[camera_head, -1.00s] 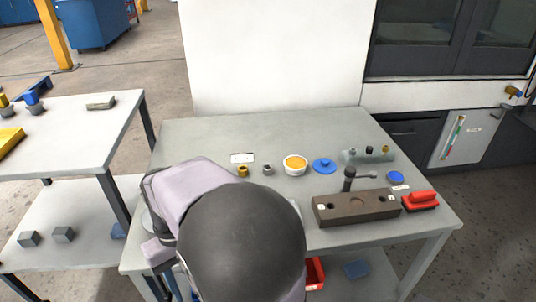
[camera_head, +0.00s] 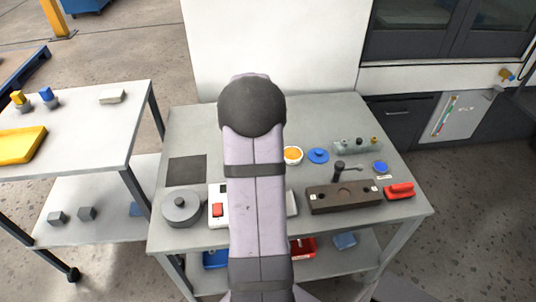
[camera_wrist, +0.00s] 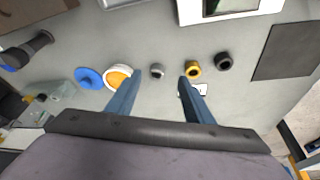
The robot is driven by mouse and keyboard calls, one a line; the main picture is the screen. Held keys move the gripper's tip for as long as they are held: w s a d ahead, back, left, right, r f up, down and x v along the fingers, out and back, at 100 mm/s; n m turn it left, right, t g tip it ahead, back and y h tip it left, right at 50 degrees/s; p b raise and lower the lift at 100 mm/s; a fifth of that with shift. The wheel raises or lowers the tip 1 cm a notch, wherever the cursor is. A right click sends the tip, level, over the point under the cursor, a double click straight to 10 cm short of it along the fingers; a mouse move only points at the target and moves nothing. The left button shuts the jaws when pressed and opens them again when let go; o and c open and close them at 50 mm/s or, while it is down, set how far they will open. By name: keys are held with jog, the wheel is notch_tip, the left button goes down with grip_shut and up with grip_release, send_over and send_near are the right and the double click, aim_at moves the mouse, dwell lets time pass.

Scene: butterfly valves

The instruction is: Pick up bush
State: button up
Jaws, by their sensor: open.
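Several small ring-shaped parts that may be bushes lie in a row in the wrist view. One is a brass ring (camera_wrist: 193,69), one a small grey ring (camera_wrist: 157,71) and one a black ring (camera_wrist: 223,62). I cannot tell which the task calls the bush. My gripper (camera_wrist: 158,79) is open and empty, with two blue fingers above the table. In the picture the grey ring lies between the fingertips, and the brass ring is just beyond the right one. In the head view my arm hides the gripper and these rings.
A white dish with orange contents (camera_head: 292,155) and a blue disc (camera_head: 318,155) lie beside the row. A dark block with holes (camera_head: 343,198), a handled dark tool (camera_head: 340,172) and a red clamp-like part (camera_head: 399,191) stand right. A grey round part (camera_head: 182,208) stands left.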

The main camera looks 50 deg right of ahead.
jog(key=shift+d+r+p+x, duration=0.1)
jog(key=shift+d+p+x, duration=0.2)
jog(key=shift+x, duration=1.05)
jog(key=shift+d+r+p+x, duration=0.15)
jog(key=shift+d+x, duration=0.1)
jog(key=shift+x, duration=1.1)
jog(key=shift+d+r+p+x, duration=0.1)
jog(key=shift+d+p+x, duration=0.2)
jog(key=shift+x, duration=1.05)
jog(key=shift+w, duration=0.15)
jog(key=shift+c, duration=0.2)
jog(key=c, duration=1.1)
jog(key=shift+c, duration=0.2)
jog(key=shift+r, duration=0.1)
notch_tip(320, 180, up, 10)
jog(key=shift+b, duration=0.4)
